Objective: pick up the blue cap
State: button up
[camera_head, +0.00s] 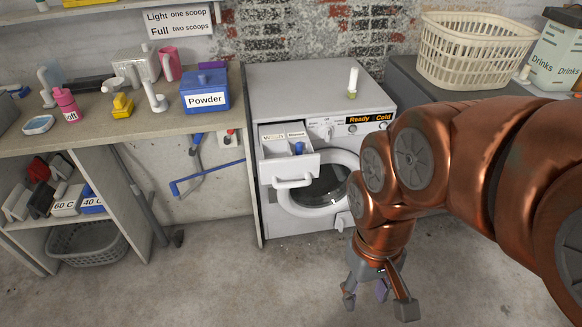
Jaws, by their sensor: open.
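A small blue cap (299,148) sits in the pulled-out detergent drawer (290,172) at the upper left of the washing machine's front. Its lower part is hidden by the drawer. My gripper (377,297) hangs low over the concrete floor, in front of the machine and to the right. It points down with its fingers spread, open and empty. It is well apart from the cap, lower and to the right of it.
The white washing machine (262,90) has a round door (322,190) below the drawer. A slim white bottle (352,80) stands on top. A blue powder box (204,92) and several bottles stand on the left worktop (155,125). Floor (200,285) in front is clear.

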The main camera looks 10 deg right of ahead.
aim_at(298, 146)
jog(key=z, duration=1.05)
jog(key=i, duration=1.25)
jog(key=u, duration=2.8)
